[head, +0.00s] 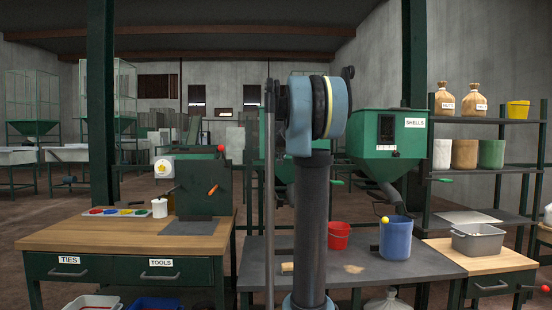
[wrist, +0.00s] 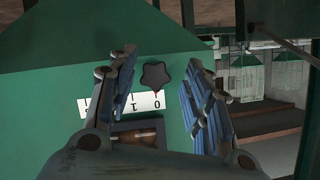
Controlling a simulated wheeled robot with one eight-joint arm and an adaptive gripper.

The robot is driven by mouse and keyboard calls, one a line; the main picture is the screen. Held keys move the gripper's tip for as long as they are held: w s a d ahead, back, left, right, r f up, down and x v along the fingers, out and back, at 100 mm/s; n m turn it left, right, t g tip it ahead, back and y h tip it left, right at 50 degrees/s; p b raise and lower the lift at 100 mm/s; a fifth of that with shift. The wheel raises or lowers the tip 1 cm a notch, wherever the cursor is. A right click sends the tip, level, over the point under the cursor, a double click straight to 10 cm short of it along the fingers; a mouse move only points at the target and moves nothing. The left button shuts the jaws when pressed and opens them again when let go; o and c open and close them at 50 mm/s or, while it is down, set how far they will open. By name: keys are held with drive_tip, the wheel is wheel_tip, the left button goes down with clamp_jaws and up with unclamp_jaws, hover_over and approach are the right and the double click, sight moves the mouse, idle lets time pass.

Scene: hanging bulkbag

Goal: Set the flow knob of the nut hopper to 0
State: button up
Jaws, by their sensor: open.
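In the wrist view my gripper (wrist: 158,72) is open, with one blue-padded finger on each side of a black star-shaped knob (wrist: 155,75). Gaps show between the knob and both fingers, and nothing is held. The knob sits on a green hopper wall (wrist: 60,90). A white number scale (wrist: 148,103) lies just below it in the picture, with a thin red mark between knob and scale. The digits are small, so I cannot tell the setting for certain. In the head view my arm hides the gripper and the knob.
A small window with brown contents (wrist: 138,134) is below the scale. In the head view, a green hopper labelled SHELLS (head: 385,135) stands right of my arm. A blue bucket (head: 396,240) and a red bucket (head: 339,236) stand on the grey table (head: 430,268). A wooden workbench (head: 60,235) is at left.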

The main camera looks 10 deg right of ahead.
drive_tip(key=v, duration=1.1)
drive_tip(key=shift+s+r, duration=0.2)
drive_tip(key=shift+s, duration=0.15)
drive_tip(key=shift+a, duration=0.1)
drive_tip(key=s+a+f+n+g, duration=0.1)
drive_tip(key=s+f+g, duration=0.3)
drive_tip(key=s+f, duration=1.1)
drive_tip(key=s+a+f+n+g, duration=0.2)
drive_tip(key=s+a+f+g, duration=0.1)
drive_tip(key=s+f, duration=1.2)
drive_tip(key=s+a+f+n+g, duration=0.1)
drive_tip(key=s+a+f+g, duration=0.3)
drive_tip(key=s+f, duration=1.1)
drive_tip(key=shift+s+f+g, duration=0.15)
drive_tip(key=shift+f+g, duration=0.15)
drive_tip(key=shift+f, duration=0.15)
drive_tip(key=shift+a, duration=0.1)
drive_tip(key=shift+w+f, duration=0.2)
drive_tip(key=shift+w, duration=0.25)
